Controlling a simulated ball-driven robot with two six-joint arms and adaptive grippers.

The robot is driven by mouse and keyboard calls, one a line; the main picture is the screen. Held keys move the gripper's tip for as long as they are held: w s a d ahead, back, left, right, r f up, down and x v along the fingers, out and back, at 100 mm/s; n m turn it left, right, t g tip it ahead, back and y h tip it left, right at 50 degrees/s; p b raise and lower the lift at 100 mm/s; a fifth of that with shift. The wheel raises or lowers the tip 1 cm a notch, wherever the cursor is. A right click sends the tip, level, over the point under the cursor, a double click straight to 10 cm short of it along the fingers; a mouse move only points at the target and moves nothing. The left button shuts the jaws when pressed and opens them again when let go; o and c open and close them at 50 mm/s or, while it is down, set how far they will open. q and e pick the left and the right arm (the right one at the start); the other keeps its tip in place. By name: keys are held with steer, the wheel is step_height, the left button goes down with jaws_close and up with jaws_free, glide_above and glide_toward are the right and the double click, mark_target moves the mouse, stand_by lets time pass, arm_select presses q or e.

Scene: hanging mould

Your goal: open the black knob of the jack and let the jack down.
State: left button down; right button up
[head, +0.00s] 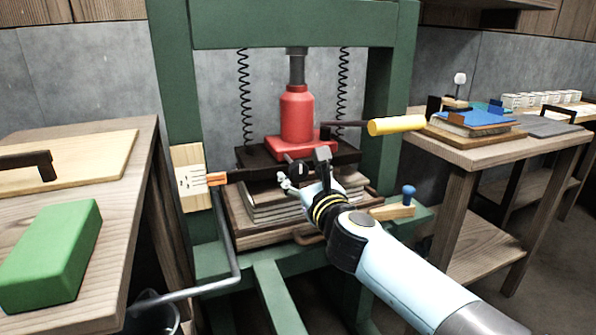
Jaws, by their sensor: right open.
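The red jack (297,112) stands upright in the middle of the green press frame (170,75), its grey ram reaching up to the top beam. The small black knob (298,172) shows low at the front of the jack's base. My right gripper (305,171) comes in from the lower right and is open. One finger is at the lower left of the knob, the other at its upper right. I cannot tell whether they touch it. The jack's lever with a yellow grip (395,125) points right. My left gripper is not in view.
Coil springs (243,95) hang on both sides of the jack. Stacked sheets (262,205) lie under the black plate. An orange pointer (216,179) is at a wooden scale (188,180). A green block (50,255) lies on the left table; the right table (480,150) holds a blue-topped stack.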

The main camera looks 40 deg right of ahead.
steer(key=shift+w+d, duration=0.2)
steer(key=shift+w, duration=0.45)
steer(key=shift+w+d, duration=0.15)
steer(key=shift+w, duration=0.4)
steer(key=c, duration=1.2)
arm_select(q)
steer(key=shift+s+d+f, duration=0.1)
